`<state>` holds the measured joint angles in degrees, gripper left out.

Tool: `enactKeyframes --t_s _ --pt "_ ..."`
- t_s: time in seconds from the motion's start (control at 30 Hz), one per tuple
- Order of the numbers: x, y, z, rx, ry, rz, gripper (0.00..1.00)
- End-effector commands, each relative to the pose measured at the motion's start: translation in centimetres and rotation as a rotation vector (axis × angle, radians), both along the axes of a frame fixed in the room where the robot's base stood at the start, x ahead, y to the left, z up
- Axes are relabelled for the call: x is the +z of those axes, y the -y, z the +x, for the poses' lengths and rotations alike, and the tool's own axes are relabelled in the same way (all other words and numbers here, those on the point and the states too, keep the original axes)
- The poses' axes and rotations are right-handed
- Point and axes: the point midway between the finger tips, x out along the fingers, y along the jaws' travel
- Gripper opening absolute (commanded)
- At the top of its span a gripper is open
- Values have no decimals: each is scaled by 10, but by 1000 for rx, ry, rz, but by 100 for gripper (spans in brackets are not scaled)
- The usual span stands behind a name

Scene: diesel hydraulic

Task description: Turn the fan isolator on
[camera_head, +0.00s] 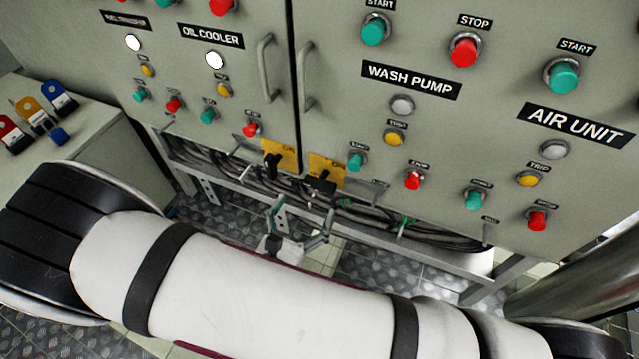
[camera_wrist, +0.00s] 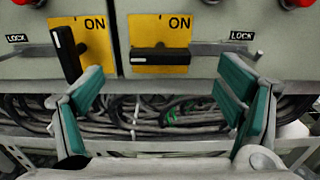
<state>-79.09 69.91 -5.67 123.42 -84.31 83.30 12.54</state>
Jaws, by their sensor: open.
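Two isolator switches with black handles on yellow plates marked ON sit at the bottom of the cabinet. The left isolator (camera_wrist: 66,52) has its handle near upright, slightly tilted; it also shows in the head view (camera_head: 272,161). The right isolator (camera_wrist: 160,56) has its handle level; it also shows in the head view (camera_head: 321,184). No label that I can read says which is the fan isolator. My gripper (camera_wrist: 160,95) is open and empty, its green-padded fingers below the plates and apart from both handles. In the head view my gripper (camera_head: 301,222) is just below the cabinet edge.
LOCK tabs (camera_wrist: 241,36) stick out beside the isolators. Cables (camera_head: 380,222) run in an open frame beneath the cabinet. Door handles (camera_head: 265,68) and several push buttons (camera_head: 413,181) stand out above. Colored padlocks (camera_head: 38,115) lie at the left.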

Motion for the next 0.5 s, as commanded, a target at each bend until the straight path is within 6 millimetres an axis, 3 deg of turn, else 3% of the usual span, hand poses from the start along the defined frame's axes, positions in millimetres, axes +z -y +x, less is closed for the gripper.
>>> enactKeyframes --t_s 0.2,0.5 --pt "-1 15 40 -4 1 2 87" --pt "-1 27 73 -2 -1 1 87"
